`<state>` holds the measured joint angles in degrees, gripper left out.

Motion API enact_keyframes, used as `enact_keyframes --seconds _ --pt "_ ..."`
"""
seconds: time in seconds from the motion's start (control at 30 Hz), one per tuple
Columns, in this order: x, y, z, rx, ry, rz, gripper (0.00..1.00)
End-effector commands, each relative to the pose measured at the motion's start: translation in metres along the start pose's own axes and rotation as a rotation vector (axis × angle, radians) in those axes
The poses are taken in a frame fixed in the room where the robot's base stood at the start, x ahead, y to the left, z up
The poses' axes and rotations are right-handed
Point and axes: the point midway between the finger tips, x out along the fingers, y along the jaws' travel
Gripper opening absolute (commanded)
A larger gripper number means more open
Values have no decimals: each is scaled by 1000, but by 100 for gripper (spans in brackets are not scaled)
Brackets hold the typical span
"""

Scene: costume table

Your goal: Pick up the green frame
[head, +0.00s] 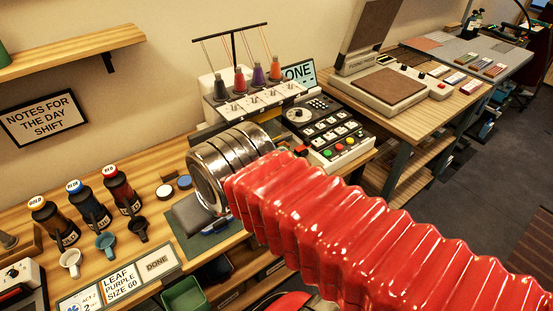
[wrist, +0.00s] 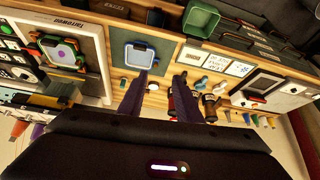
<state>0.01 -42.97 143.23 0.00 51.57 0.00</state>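A frame with a green rim (wrist: 62,52) shows in the wrist view at the upper left. It lies on a pale panel around a light, purplish patch. A separate blue-rimmed frame (wrist: 139,56) with a pale middle lies on a dark mat to its right. My gripper (wrist: 161,76) has its two dark purple fingers apart, with nothing held between them. Its left fingertip appears just below the blue-rimmed frame, and the green frame is well to the left of both fingers. In the head view my red arm and metal wrist hide part of the table, and I cannot make out the green frame.
Dark bottles (head: 88,205) and small cups (head: 105,242) stand left of my wrist. A machine with thread cones (head: 256,85) and a button panel (head: 338,132) stand behind it. A green bin (head: 185,297) sits below the table's front edge. Some bare wood shows beside the bottles.

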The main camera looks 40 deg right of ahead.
Motion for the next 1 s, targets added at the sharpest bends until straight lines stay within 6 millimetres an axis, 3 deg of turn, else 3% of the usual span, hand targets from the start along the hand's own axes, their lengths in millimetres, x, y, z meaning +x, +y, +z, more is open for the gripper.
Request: enact_keyframes --seconds 0.37,0.57,0.7,1.0 --pt "0 0 0 0 0 0 31" --pt "0 4 -3 2 -4 3 45" --pt "4 12 -11 6 -20 11 45" --pt "18 70 -38 25 -71 32 45"
